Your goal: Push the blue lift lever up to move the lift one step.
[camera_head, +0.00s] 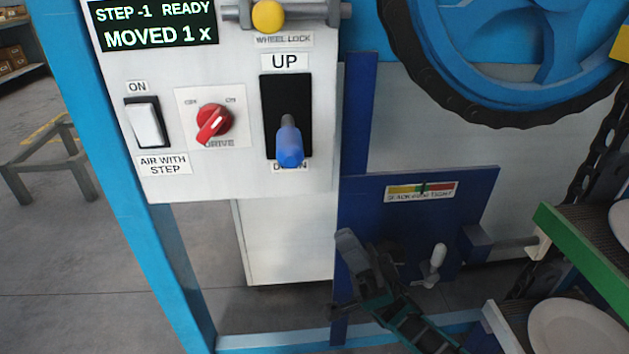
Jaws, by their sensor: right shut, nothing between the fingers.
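The blue lift lever (289,147) sticks out of a black slot plate (273,97) on the white control panel (215,60). Its blue grip hangs at the lower end of the slot and partly covers the DOWN label; the UP label (285,62) is above. The display (155,25) reads "STEP -1 READY" and "MOVED 1 x". My right gripper (347,243) is shut and empty, below and to the right of the lever and apart from it, in front of the dark blue plate. My left gripper is not in view.
Left of the lever are a red drive knob (214,123) and a white rocker switch (146,124). A yellow wheel-lock knob (268,15) is above. A dark blue plate (425,195) with a coloured gauge is right of the panel. Racks with white plates (572,328) stand at lower right.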

